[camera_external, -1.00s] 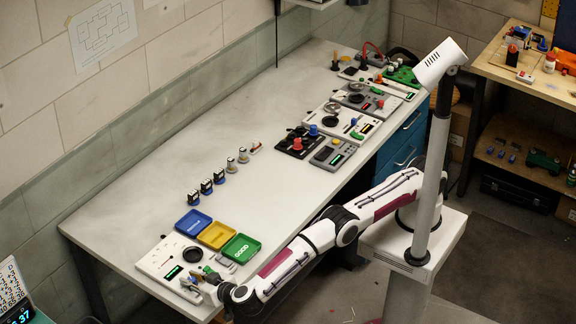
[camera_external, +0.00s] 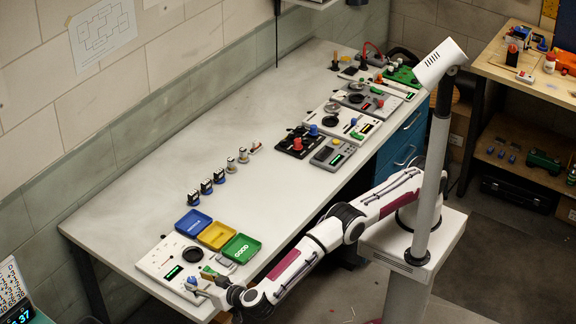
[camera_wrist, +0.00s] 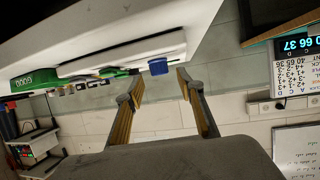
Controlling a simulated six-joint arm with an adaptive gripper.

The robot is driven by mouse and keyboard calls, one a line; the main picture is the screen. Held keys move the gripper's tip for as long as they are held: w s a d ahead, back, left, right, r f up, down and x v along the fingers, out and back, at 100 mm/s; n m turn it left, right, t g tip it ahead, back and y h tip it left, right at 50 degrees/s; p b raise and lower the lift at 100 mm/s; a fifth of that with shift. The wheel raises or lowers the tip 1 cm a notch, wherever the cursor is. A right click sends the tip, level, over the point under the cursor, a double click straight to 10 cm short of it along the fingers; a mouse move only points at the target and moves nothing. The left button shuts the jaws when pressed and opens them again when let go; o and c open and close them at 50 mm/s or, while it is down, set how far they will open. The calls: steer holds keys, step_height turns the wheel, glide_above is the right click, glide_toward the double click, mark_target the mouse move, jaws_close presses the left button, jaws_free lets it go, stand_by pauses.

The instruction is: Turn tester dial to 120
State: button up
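The white tester panel (camera_external: 158,262) lies at the near left end of the bench in the external view, with a dark round recess and a small lit display. Its blue dial (camera_external: 192,281) sits near the front edge of the panel. My gripper (camera_external: 203,286) is just right of the dial. In the wrist view the blue dial (camera_wrist: 158,66) sticks out from the white panel. My gripper's fingers (camera_wrist: 157,81) are spread, with the dial between and just beyond their tips; contact cannot be seen. The dial's pointer and the display reading are too small to tell.
Blue (camera_external: 193,222), yellow (camera_external: 216,235) and green (camera_external: 241,248) trays stand right behind the panel. Several small parts stand in a row beyond them. Other devices sit at the far bench end. The middle of the bench is clear.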

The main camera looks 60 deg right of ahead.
steer(key=v, duration=0.7)
steer(key=shift+s, duration=0.4)
steer(key=shift+a+r, duration=0.1)
